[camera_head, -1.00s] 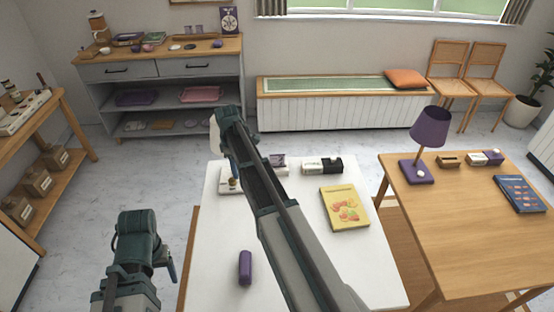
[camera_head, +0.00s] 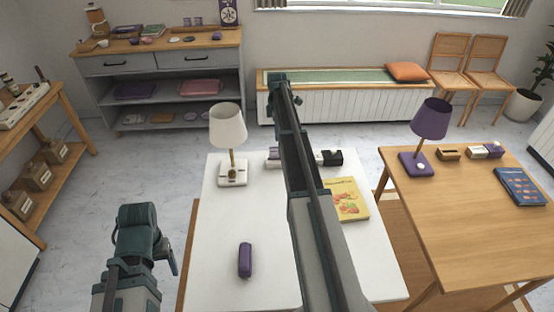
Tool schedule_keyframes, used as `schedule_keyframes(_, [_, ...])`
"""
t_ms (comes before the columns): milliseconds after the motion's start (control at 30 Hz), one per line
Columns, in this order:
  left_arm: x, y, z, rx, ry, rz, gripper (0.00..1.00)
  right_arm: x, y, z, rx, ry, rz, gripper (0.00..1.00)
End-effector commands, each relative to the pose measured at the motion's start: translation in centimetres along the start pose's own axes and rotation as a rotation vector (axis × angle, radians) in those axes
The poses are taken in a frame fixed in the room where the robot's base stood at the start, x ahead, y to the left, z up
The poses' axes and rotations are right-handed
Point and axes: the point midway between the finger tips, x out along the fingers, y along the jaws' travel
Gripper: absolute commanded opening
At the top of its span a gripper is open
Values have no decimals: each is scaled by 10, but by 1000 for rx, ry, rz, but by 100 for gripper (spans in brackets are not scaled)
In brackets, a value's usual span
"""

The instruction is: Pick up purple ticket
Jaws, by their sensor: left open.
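I cannot surely make out a purple ticket. Two small purplish cards (camera_head: 192,21) show at the back of the grey cabinet's top, too small to identify. A rounded purple case (camera_head: 245,260) lies on the white table (camera_head: 222,275). My left gripper (camera_head: 171,258) is at the lower left, beside the white table and apart from the case; its jaws are open and mostly hidden by its wrist. My right arm reaches forward over the white table, and its gripper end (camera_head: 281,82) appears in front of the bench; its fingers cannot be made out.
The wooden table (camera_head: 460,235) holds a purple lamp (camera_head: 430,122) and a blue book (camera_head: 520,187). The grey cabinet (camera_head: 165,65) stands behind.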

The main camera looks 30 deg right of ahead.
Motion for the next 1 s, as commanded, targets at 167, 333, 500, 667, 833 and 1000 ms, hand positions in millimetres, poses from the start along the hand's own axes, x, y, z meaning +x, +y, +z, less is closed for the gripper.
schedule_keyframes(167, [34, 3, -2, 0, 0, 0, 71, 34, 0, 0, 0, 0, 0, 40])
schedule_keyframes(333, [55, 5, -3, 0, 0, 0, 71, 55, 0, 0, 0, 0, 0, 40])
schedule_keyframes(500, [60, 6, -4, 0, 0, 0, 71, 60, 0, 0, 0, 0, 0, 40])
schedule_keyframes(667, [60, 6, -4, 0, 0, 0, 71, 61, 0, 0, 0, 0, 0, 40])
schedule_keyframes(833, [73, 7, -4, 0, 0, 0, 71, 74, -1, -1, 0, 0, 0, 40])
schedule_keyframes(1000, [95, 9, -6, 0, 0, 0, 71, 95, -1, -1, 0, 0, 0, 40])
